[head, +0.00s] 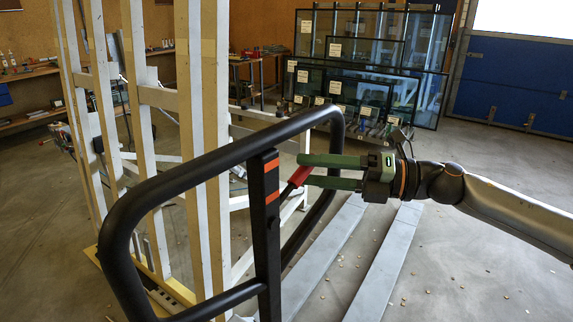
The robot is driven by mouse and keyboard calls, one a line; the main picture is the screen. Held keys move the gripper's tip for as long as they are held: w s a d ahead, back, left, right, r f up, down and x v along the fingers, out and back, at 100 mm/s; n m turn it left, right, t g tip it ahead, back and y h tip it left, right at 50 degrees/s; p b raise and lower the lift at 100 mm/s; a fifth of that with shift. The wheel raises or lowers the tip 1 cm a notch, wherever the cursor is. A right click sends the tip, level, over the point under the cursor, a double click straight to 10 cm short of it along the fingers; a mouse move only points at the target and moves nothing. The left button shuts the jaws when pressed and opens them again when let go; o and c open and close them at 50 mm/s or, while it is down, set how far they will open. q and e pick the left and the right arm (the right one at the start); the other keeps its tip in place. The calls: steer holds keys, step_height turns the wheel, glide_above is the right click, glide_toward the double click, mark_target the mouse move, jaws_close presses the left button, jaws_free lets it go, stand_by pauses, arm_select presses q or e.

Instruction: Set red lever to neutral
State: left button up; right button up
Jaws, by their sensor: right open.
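The red lever (299,176) shows as a red grip on a dark rod, angled up to the right from a black upright post (266,235) with orange marks. My right gripper (304,171) comes in from the right with its two green fingers pointing left. It is open, one finger above and one below the red grip, so the grip lies between them in the picture. I cannot tell whether the fingers touch it. The lower end of the lever is hidden behind the post. My left gripper is not in view.
Grey beams (385,265) lie on the floor below my right arm. Glass panes (370,60) lean at the back wall.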

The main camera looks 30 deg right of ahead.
mark_target(298, 170)
steer(key=shift+w+a+r+p, duration=0.25)
steer(key=shift+p, duration=0.15)
steer(key=shift+p+x, duration=0.95)
steer(key=shift+x, duration=0.15)
steer(key=shift+p+x, duration=0.5)
steer(key=shift+x, duration=0.45)
steer(key=shift+s+f, duration=0.1)
steer(key=shift+f, duration=0.1)
jaws_close()
